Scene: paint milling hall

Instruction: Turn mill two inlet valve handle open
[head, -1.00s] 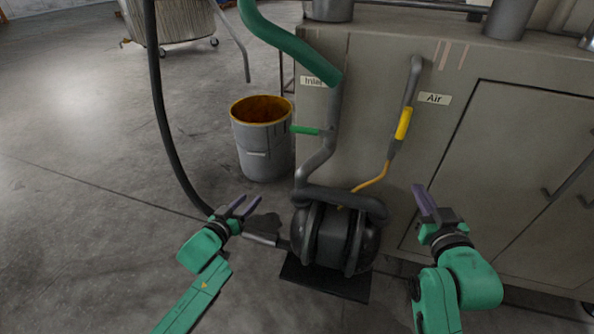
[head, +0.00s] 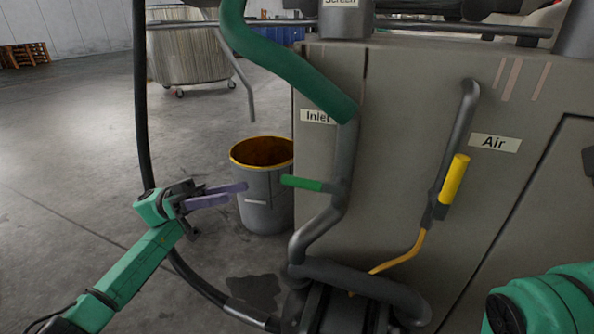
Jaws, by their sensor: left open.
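The inlet valve handle (head: 302,183) is a short green lever. It sticks out to the left, nearly level, from the grey inlet pipe (head: 343,170) below the "Inlet" label (head: 318,117). My left gripper (head: 245,192) is open and empty, its two purple fingers pointing right toward the handle. In the picture a gap lies between the fingertips and the handle's free end. My right arm shows only in part at the lower right; its gripper is out of view.
A grey drum with an orange-yellow rim (head: 262,200) stands behind the handle. A yellow air valve handle (head: 454,180) is on the right pipe by the "Air" label (head: 494,143). A black hose (head: 141,100) hangs at left. A pump lies below the inlet pipe, partly cut off.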

